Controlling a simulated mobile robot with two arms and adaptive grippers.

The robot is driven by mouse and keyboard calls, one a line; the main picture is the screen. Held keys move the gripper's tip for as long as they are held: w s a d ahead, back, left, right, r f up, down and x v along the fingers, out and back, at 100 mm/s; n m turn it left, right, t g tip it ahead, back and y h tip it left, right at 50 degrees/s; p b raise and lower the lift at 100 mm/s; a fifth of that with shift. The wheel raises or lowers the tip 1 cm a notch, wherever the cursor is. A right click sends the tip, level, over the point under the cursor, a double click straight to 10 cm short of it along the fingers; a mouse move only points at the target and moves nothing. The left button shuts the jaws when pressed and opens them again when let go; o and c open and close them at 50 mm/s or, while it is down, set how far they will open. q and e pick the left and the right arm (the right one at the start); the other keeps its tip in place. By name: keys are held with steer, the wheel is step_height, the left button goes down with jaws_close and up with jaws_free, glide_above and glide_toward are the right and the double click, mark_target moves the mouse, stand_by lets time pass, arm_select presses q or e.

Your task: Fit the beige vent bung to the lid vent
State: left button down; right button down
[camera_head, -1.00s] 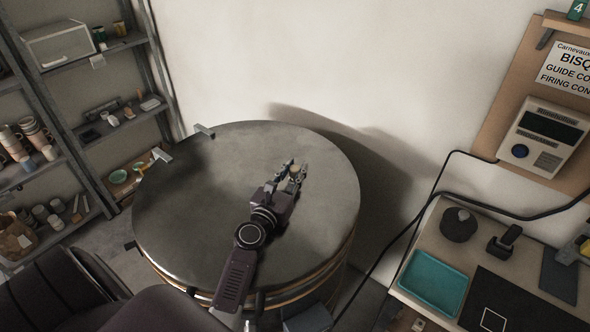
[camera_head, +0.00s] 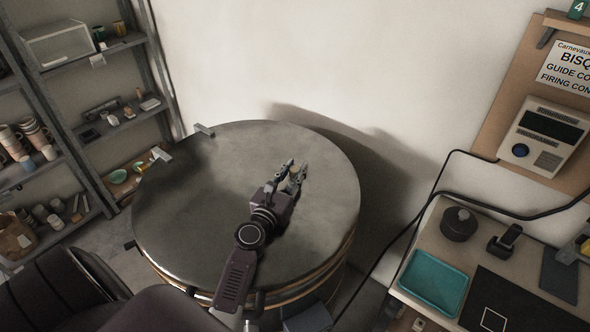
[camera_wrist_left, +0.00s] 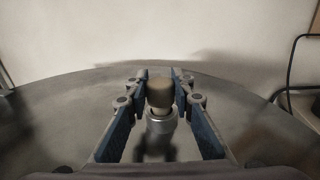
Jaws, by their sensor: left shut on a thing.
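The beige vent bung (camera_wrist_left: 160,92) is a small blunt plug between the fingers of my left gripper (camera_head: 294,171). In the left wrist view, my left gripper (camera_wrist_left: 161,78) is shut on it. A pale metal collar (camera_wrist_left: 160,120), probably the lid vent, shows just below the bung in that view. The bung's lower end lines up with the collar's mouth; I cannot tell how far it is inside. In the head view the fingers largely hide the collar. The round grey kiln lid (camera_head: 220,205) lies under the gripper. My right gripper is not in view.
Shelves with pots and cups (camera_head: 35,135) stand at the left. A bench at the right holds a teal tray (camera_head: 433,281) and a dark round pot (camera_head: 458,224). A control box (camera_head: 543,138) hangs on the wall, with a black cable running down. Most of the lid is clear.

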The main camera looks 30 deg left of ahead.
arm_select(q)
steer(key=shift+f, duration=0.45)
steer(key=shift+r, duration=0.15)
steer(key=c, duration=1.6)
jaws_free()
steer(key=shift+s, duration=0.1)
steer(key=s, duration=0.3)
steer(key=s+d, duration=0.1)
steer(key=s, duration=0.3)
steer(key=shift+s+d, duration=0.2)
